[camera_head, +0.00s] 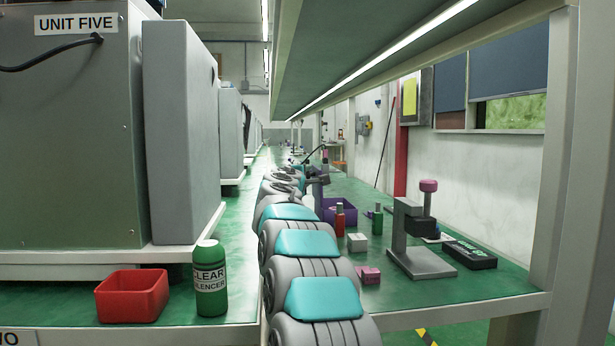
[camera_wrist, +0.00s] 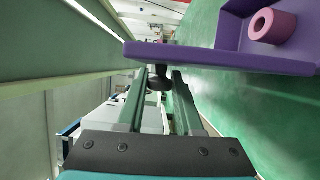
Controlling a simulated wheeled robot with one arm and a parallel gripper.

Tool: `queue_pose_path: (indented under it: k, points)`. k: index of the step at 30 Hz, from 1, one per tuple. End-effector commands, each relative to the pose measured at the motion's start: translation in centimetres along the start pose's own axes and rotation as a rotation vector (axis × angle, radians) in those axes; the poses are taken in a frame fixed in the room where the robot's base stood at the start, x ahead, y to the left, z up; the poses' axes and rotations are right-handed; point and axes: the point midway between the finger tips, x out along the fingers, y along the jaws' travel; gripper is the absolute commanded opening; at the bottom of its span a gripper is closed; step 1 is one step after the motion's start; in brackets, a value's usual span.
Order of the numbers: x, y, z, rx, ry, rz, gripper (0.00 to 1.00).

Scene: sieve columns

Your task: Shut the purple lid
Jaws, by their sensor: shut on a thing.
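A purple box (camera_head: 341,211) stands on the green bench beyond my arm in the head view, with a purple panel, apparently its lid (camera_head: 318,196), upright at its left side. In the wrist view the purple lid (camera_wrist: 220,59) crosses the top as a flat plate, seen nearly edge-on, with a pink ring-shaped piece (camera_wrist: 273,26) by the purple walls at the right. A black round knob (camera_wrist: 157,82) sits below the plate's left end. My gripper (camera_wrist: 161,76) has its two fingers on either side of this knob. In the head view my gripper is small and partly hidden by my arm.
A grey press-like stand (camera_head: 420,262) with a pink top, a black device (camera_head: 469,254), a pink block (camera_head: 368,275), a white block (camera_head: 357,242) and red (camera_head: 340,220) and green (camera_head: 377,220) bottles stand right of my arm. A red bin (camera_head: 131,297) and a green bottle (camera_head: 210,280) stand at left.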

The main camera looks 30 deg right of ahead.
Motion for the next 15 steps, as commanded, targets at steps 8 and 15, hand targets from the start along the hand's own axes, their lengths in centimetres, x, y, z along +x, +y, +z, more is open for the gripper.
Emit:
queue_pose_path:
  k: [8,15]
  points:
    - [0.02,-0.06,0.02,0.000,-0.001,-0.001,0.00]
    - [0.03,-0.09,0.03,0.000,-0.001,-0.001,0.00]
